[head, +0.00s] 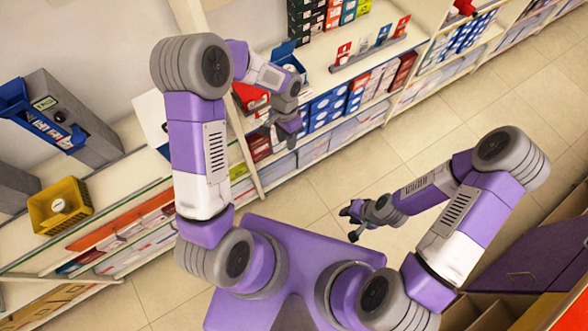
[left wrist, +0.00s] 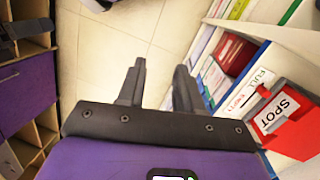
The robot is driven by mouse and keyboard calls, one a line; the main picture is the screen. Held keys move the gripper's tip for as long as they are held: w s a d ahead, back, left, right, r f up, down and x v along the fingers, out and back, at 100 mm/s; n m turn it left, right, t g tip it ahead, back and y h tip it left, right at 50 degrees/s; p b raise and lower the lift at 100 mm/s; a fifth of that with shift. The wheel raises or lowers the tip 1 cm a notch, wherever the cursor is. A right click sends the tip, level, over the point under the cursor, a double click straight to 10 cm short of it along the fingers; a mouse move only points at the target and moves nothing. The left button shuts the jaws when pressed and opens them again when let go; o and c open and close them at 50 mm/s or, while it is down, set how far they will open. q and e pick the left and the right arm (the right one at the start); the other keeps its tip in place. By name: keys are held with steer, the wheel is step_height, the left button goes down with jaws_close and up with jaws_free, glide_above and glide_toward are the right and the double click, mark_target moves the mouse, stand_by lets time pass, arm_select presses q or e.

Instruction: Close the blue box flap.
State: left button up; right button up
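A blue box (head: 284,50) stands on the shelf top at the upper middle of the head view, its blue flap seeming raised. My left forearm partly hides it, so the flap's angle is hard to tell. My left gripper (head: 290,132) hangs in front of the shelf edge, below and apart from the box. In the left wrist view its two fingers (left wrist: 160,90) are spread with nothing between them. The blue box does not show clearly there. My right gripper (head: 350,221) is over the floor, far from the box, its fingers apart and empty.
A red box (left wrist: 292,125) with a "SPOT" label is close to my left gripper at the right. A yellow crate (head: 45,222) and a grey machine with blue parts (head: 75,115) stand at the left. A purple cabinet (head: 535,250) is at the lower right. The tiled floor (head: 430,140) is clear.

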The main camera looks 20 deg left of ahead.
arm_select(q)
steer(key=s+d+f+n+t+h, duration=0.1)
steer(key=s+d+f+n+h, duration=0.1)
steer(key=s+f, duration=0.4)
steer(key=shift+d+f+n+h+p, duration=0.45)
steer(key=shift+d+f+n, duration=0.25)
steer(key=shift+d, duration=0.55)
